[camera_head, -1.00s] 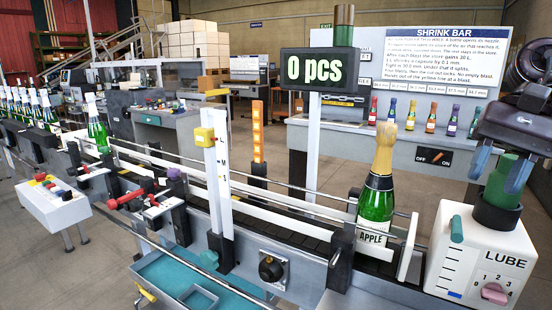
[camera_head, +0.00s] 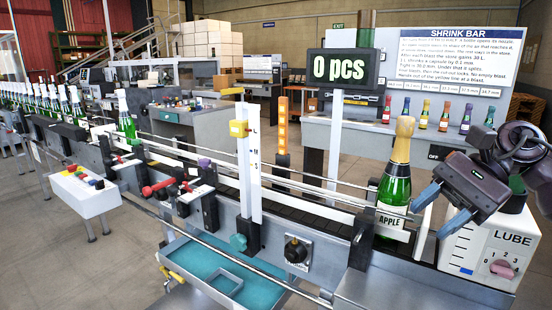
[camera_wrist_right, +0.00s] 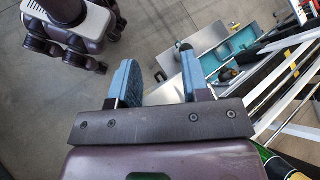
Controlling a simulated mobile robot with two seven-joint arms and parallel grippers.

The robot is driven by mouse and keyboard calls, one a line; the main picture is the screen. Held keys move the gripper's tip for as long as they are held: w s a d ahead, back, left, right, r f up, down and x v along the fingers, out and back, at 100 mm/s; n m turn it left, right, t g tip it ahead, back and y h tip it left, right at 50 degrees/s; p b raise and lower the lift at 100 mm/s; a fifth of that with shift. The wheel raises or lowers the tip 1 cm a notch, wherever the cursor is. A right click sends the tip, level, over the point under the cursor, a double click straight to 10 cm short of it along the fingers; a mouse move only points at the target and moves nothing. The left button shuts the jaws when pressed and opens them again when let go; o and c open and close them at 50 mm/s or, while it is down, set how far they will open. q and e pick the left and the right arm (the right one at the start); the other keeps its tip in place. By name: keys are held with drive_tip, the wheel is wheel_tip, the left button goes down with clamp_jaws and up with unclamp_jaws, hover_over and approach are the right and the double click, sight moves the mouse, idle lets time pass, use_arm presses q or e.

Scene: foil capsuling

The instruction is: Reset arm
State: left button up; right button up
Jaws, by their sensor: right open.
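My right gripper (camera_head: 437,210) is open and empty, with its two blue fingers pointing down and left. It is in front of the lube box (camera_head: 478,250) and to the right of the green bottle (camera_head: 396,188), apart from it in the picture. The bottle stands upright on the conveyor with an APPLE label and a gold foil top. The right wrist view shows the open fingers of my right gripper (camera_wrist_right: 160,76) with nothing between them. A green cylinder (camera_head: 516,184) on the lube box is mostly hidden behind my right arm. My left gripper is not in view.
The conveyor (camera_head: 300,212) runs from the left to the bottle, with rails and white posts. A teal tray (camera_head: 205,268) lies below it. A counter sign (camera_head: 345,69) reads 0 pcs. Several small coloured bottles stand on the back bench (camera_head: 330,130). Open floor lies at the lower left.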

drive_tip(key=w+a+f+m+t+y, duration=0.1)
drive_tip(key=a+f+m+t+y, duration=0.25)
drive_tip(key=m+t, duration=0.55)
drive_tip(key=w+a+f+m+t+y, duration=0.25)
drive_tip(key=m+t+y, duration=0.2)
drive_tip(key=m, duration=0.85)
drive_tip(key=s+d+f+m+t+h, duration=0.35)
drive_tip(key=f+m+h, duration=0.55)
drive_tip(key=m, duration=0.4)
drive_tip(key=s+d+f+m+t+h, duration=0.2)
drive_tip(key=d+f+m+h, duration=0.3)
drive_tip(key=f+m+h, duration=0.6)
drive_tip(key=s+f+m+g, duration=0.6)
drive_tip(key=s+m+g, duration=0.15)
drive_tip(key=s, duration=0.55)
drive_tip(key=s+f+m+g, duration=0.6)
drive_tip(key=s+m+g, duration=0.15)
drive_tip(key=s, duration=0.55)
drive_tip(key=w+f+t+y+p, duration=0.1)
drive_tip(key=w+f+t, duration=0.5)
drive_tip(key=w+t, duration=0.3)
drive_tip(key=shift+w+a+f+n, duration=0.2)
drive_tip(key=shift+a+f+n, duration=0.1)
drive_tip(key=shift+a+f, duration=0.15)
